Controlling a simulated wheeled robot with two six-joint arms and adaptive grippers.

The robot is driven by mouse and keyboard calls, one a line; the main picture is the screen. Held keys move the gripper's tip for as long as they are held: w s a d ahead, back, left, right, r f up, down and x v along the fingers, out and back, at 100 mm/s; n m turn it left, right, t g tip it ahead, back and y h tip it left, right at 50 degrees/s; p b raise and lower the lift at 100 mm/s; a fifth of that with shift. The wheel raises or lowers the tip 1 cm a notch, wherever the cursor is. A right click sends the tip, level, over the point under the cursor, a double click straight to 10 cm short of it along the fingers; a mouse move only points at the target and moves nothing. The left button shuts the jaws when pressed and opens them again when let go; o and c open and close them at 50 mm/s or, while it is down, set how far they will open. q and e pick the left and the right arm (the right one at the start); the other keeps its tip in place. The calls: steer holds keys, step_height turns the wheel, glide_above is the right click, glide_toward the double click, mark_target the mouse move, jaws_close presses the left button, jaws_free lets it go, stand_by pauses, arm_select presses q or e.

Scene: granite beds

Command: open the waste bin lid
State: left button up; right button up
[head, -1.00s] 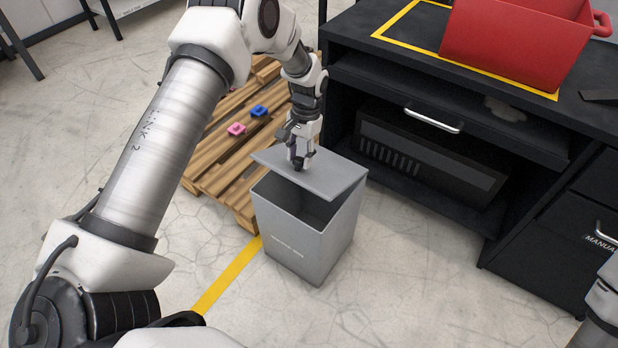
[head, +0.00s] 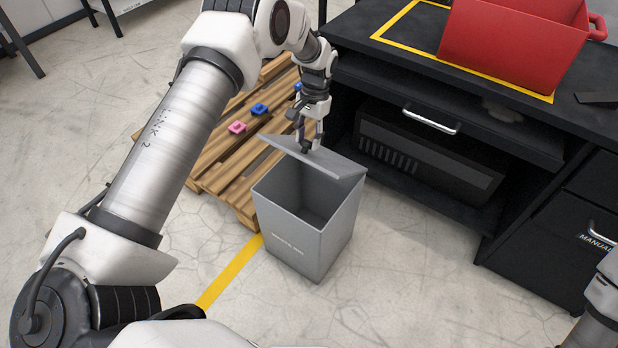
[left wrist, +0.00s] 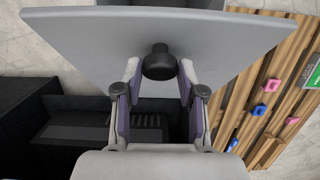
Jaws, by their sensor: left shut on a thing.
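The grey waste bin (head: 300,235) stands on the floor, its dark inside partly showing. Its grey lid (head: 335,164) is tilted up, hinged at the back edge, with a gap at the front. In the left wrist view the lid (left wrist: 225,38) fills the upper middle, with a black knob (left wrist: 159,62) on it. My left gripper (head: 306,148) is at the lid's top. The left wrist view shows its fingers (left wrist: 159,75) on both sides of the knob, shut on it. My right gripper is out of view.
A wooden pallet (head: 215,165) with pink (head: 237,128) and blue (head: 259,109) pieces lies left of the bin. A black workbench (head: 345,55) with a drawer handle (head: 430,121) and a red crate (head: 510,45) stands to the right. Floor in front is clear.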

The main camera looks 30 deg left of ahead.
arm_select(q)
steer(key=shift+w+r, duration=0.4)
steer(key=shift+w, duration=0.2)
steer(key=shift+w+d+r, duration=0.1)
steer(key=shift+w+r, duration=0.4)
steer(key=shift+w, duration=0.4)
steer(key=shift+w+d+r, duration=0.1)
steer(key=shift+w+r, duration=0.4)
steer(key=shift+w, duration=0.35)
steer(key=w+b, duration=0.1)
steer(key=w, duration=0.1)
steer(key=w+r+b, duration=0.1)
steer(key=w, duration=0.1)
steer(key=shift+d+r, duration=0.15)
steer(key=shift+d, duration=0.05)
